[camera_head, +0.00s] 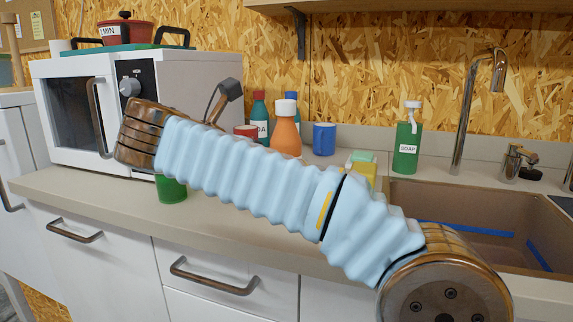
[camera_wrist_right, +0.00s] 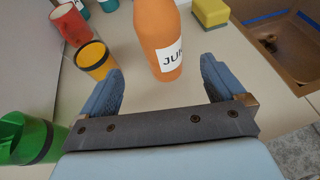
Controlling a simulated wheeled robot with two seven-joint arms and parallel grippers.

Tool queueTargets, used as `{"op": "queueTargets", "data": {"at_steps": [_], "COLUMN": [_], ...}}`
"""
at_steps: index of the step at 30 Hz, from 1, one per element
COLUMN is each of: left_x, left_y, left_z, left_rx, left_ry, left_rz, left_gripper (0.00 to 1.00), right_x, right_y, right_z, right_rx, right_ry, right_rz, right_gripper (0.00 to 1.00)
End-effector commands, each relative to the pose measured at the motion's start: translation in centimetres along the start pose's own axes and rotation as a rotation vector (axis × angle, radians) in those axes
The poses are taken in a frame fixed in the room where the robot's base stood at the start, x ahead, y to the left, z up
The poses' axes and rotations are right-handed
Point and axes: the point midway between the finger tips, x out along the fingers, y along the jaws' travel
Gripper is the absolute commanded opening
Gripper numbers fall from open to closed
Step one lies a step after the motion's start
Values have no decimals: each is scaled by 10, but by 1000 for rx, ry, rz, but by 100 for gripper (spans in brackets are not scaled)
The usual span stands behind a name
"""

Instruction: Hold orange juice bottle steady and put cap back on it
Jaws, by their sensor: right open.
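The orange juice bottle (camera_head: 286,132) stands upright on the counter behind my right arm, its lower part hidden in the head view. A white cap-like top (camera_head: 286,107) sits at its upper end; I cannot tell whether it is seated tight. In the right wrist view the bottle (camera_wrist_right: 157,35) shows its orange body and part of a white label, with its top out of frame. My right gripper (camera_wrist_right: 160,69) is open and empty, its two blue fingers apart and pointing toward the bottle, which is just beyond them. My left gripper is not in view.
A yellow cup (camera_wrist_right: 93,60), red mug (camera_wrist_right: 72,25) and green cup (camera_wrist_right: 38,142) stand left of the bottle in the wrist view. A blue mug (camera_head: 324,139), sponge (camera_head: 362,158), soap bottle (camera_head: 407,145) and sink (camera_head: 440,203) lie rightward. The microwave (camera_head: 200,82) is left.

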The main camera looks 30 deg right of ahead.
Motion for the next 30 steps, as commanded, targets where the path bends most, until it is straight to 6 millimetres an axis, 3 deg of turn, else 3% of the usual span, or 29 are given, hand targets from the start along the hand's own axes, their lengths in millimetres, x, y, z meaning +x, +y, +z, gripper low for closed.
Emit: {"op": "queueTargets", "data": {"at_steps": [3,7,22,30], "left_x": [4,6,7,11], "left_y": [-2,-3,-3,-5], "left_z": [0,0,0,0], "left_rx": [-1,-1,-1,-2], "left_ry": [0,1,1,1], "left_rz": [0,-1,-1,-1], "left_gripper": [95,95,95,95], "right_x": [26,45,58,97], "right_y": [-1,0,0,-3], "right_z": [-2,-1,-1,-2], "right_rx": [1,0,0,0], "right_ry": [1,1,0,0], "right_rz": [-4,-2,-1,-2], "right_gripper": [97,97,97,97]}}
